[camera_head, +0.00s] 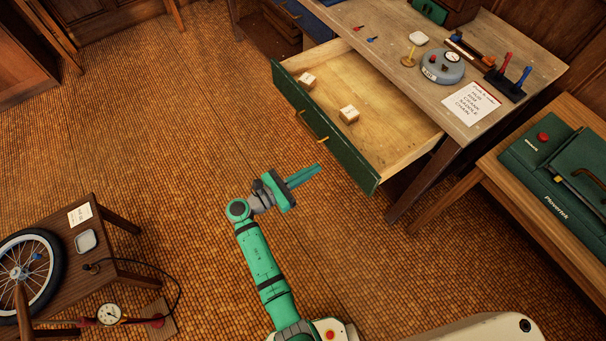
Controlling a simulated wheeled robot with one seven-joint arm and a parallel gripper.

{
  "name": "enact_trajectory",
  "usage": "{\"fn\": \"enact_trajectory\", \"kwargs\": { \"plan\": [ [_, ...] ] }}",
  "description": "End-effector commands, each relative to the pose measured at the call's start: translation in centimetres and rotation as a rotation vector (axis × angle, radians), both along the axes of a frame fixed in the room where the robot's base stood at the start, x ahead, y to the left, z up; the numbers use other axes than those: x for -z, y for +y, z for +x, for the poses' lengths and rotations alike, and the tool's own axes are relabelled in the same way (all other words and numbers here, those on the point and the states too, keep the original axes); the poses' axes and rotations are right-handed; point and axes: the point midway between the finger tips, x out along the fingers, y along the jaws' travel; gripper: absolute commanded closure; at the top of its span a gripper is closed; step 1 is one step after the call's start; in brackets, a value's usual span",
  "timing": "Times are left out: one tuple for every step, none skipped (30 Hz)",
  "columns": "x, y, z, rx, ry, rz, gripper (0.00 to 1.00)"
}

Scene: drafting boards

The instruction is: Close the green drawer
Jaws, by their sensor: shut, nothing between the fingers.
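The green drawer (325,138) is pulled well out of the wooden desk (397,37). Its green front faces the lower left and has two brass-coloured handles. Two pale wooden blocks lie inside, one near the front corner (307,80) and one near the middle (349,114). My gripper (318,169) is on a green arm in front of the drawer, a little below the right half of its front in the picture. Its fingers are together and hold nothing. It appears apart from the drawer front; the exact gap is hard to tell.
A low wooden table (104,250) with a spoked wheel (22,272) stands at the lower left. A bench (552,222) with a green case (558,170) is at the right. A pressure gauge (110,314) is at the lower left. The tiled floor around the drawer is clear.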

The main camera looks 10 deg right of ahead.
Motion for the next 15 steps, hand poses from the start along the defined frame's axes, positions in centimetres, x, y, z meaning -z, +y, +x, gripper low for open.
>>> {"fn": "enact_trajectory", "kwargs": {
  "plan": [
    [0.0, -1.1, 0.3, 0.005, -0.001, 0.0, 1.0],
    [0.0, -1.6, 0.5, 0.004, -0.001, 0.0, 1.0],
    [0.0, -2.3, 0.7, 0.004, -0.001, 0.0, 1.0],
    [0.0, -2.8, 0.9, 0.004, -0.001, 0.0, 1.0],
    [0.0, -3.3, 1.1, 0.004, -0.001, 0.0, 1.0],
    [0.0, -4.0, 1.3, 0.003, -0.001, 0.001, 1.0],
    [0.0, -4.4, 1.5, 0.003, -0.001, 0.001, 1.0],
    [0.0, -4.9, 1.6, 0.004, -0.001, 0.001, 1.0],
    [0.0, -5.5, 1.9, 0.003, -0.001, 0.001, 1.0],
    [0.0, -5.8, 2.0, 0.002, -0.001, 0.001, 1.0],
    [0.0, -6.2, 2.2, 0.002, -0.001, 0.001, 1.0],
    [0.0, -6.6, 2.3, 0.001, -0.001, 0.001, 1.0],
    [0.0, -6.8, 2.5, 0.001, -0.001, 0.001, 1.0],
    [0.0, -7.1, 2.5, 0.001, -0.001, 0.001, 1.0],
    [0.0, -7.3, 2.6, 0.001, -0.001, 0.001, 1.0]
  ]
}}
